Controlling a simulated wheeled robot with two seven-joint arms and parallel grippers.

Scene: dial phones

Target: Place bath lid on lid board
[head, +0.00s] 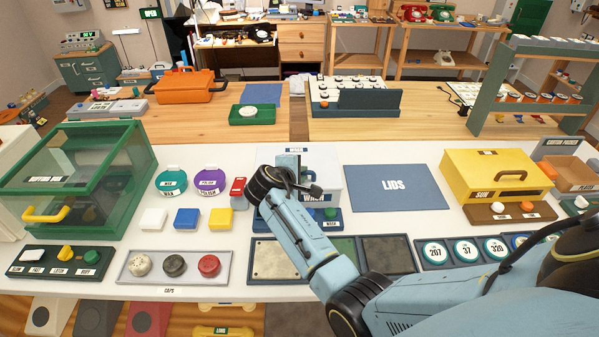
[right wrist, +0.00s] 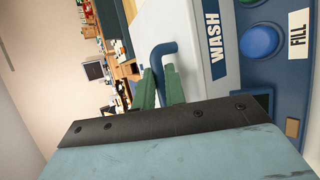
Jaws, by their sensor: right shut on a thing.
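The wash bath (head: 330,198) is a white box with a WASH label on a blue base, at the middle of the white counter. In the right wrist view, its white side and label (right wrist: 215,48) show close up. A blue bent handle (right wrist: 163,50), apparently the bath lid's, is between the green fingers of my right gripper (right wrist: 160,88), which is shut on it. In the head view, my right arm hides part of the bath and the fingers; I cannot tell whether the lid is raised.
A green clear-sided box (head: 75,175) stands at the left and a yellow cabinet (head: 497,175) right of the board. Teal (head: 171,182) and purple (head: 209,181) pots stand left of the bath. Framed pads (head: 388,254) and numbered dials (head: 466,250) lie in front.

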